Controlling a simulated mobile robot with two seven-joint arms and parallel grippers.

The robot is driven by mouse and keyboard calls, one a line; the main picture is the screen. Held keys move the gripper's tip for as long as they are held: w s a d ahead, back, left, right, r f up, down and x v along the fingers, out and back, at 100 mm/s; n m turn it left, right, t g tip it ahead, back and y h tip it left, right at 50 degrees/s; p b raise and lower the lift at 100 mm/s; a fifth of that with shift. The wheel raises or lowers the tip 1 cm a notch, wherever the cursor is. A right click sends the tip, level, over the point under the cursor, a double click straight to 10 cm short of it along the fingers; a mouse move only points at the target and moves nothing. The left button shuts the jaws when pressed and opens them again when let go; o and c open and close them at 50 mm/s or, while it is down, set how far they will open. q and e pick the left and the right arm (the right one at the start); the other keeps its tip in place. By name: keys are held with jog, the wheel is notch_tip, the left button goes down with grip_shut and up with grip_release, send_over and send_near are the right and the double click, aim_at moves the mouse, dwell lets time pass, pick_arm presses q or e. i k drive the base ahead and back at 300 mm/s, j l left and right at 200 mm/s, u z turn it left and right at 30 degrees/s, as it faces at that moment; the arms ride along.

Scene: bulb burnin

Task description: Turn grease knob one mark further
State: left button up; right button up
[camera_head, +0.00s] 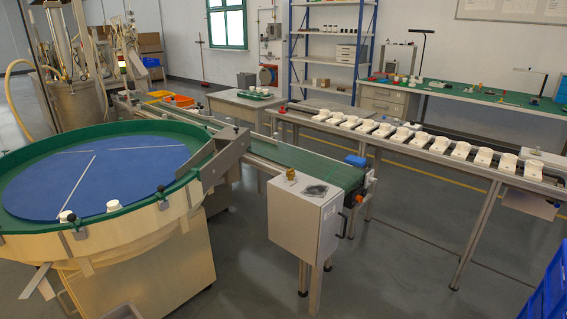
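I cannot make out a knob marked for grease in this view. A white cabinet (306,222) stands on legs at the end of the green conveyor (300,160). A small brass-coloured piece (291,174) and a dark flat patch (315,190) are on its top; their details are too small to tell. Small black knobs show on the rim of the round blue turntable (105,170), one at the right (161,189) and one at the front (72,217). Neither of my grippers is in view.
A long rail (480,180) with several white holders runs along the right. A green-topped bench (480,95) and blue shelving (330,45) stand at the back. A blue crate (545,290) is at the lower right. Grey floor (415,265) is open between cabinet and rail.

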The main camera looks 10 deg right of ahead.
aim_at(289, 172)
jog(key=i+z, duration=0.4)
jog(key=i+j+z, duration=0.15)
jog(key=i+z, duration=0.2)
jog(key=i, duration=0.15)
